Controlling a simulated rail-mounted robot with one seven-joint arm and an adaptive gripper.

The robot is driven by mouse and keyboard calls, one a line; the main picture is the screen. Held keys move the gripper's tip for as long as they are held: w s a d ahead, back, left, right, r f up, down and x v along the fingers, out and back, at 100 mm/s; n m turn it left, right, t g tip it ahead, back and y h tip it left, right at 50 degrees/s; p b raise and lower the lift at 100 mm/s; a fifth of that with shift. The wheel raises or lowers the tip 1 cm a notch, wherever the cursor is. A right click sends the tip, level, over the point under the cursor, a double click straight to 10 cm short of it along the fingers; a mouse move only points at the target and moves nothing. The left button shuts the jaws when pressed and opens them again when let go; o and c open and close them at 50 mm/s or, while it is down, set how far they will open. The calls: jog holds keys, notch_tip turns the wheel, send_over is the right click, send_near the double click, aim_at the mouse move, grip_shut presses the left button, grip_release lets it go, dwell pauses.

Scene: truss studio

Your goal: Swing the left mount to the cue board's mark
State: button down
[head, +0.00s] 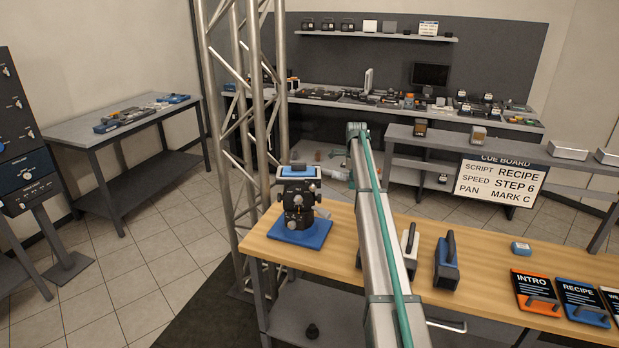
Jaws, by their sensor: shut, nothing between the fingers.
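The left mount (300,192) is a dark pan head with grey knobs and a light blue top plate. It stands upright on a blue base (299,234) at the left end of the wooden table. Marks on it are too small to read. The cue board (499,184) hangs at the right and reads script RECIPE, speed STEP 6, pan MARK C. I cannot make out my gripper in the head view.
A long silver beam with a teal strip (377,235) crosses the wooden table (480,285) and hides part of it.

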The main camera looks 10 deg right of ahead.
jog(key=shift+w, duration=0.15)
jog(key=shift+w+a, duration=0.1)
jog(key=shift+w, duration=1.1)
jog(key=shift+w+a, duration=0.1)
jog(key=shift+w, duration=0.1)
jog(key=shift+s, duration=0.25)
dwell(0.5)
jog(key=shift+s+d, duration=0.2)
jog(key=shift+s, duration=0.35)
jog(key=shift+r, duration=0.15)
